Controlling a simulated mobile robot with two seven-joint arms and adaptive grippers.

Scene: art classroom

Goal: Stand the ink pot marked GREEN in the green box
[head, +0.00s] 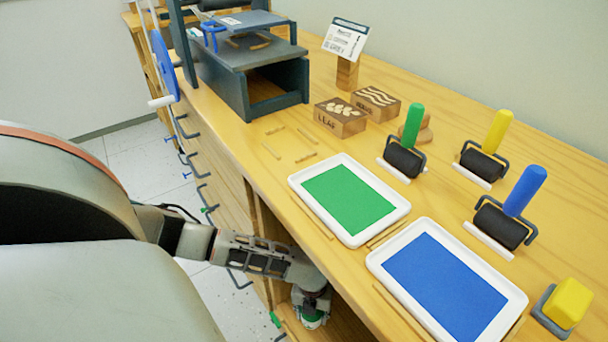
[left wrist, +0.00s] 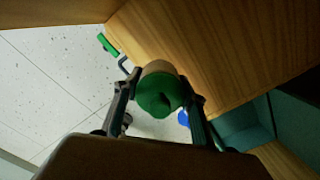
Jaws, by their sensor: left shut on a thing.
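My left gripper (head: 312,300) reaches down past the bench's front edge, beside an open-fronted part of the bench. In the left wrist view its two fingers (left wrist: 162,84) are shut on the sides of an ink pot (left wrist: 157,95) with a green top and a pale brown body. The pot hangs over pale floor, next to a wooden panel. I cannot read any marking on it. In the head view the pot shows only as a bit of green and white (head: 312,322) under the gripper. A dark green-teal box-like shape (left wrist: 240,128) lies right of the fingers; I cannot tell if it is the green box.
A green tray (head: 350,200) and a blue tray (head: 445,285) lie on the bench, with rollers (head: 404,155) behind. A dark press (head: 245,70) stands at the far left. A green tag (left wrist: 108,44) and drawer handles (head: 190,130) stick out from the front.

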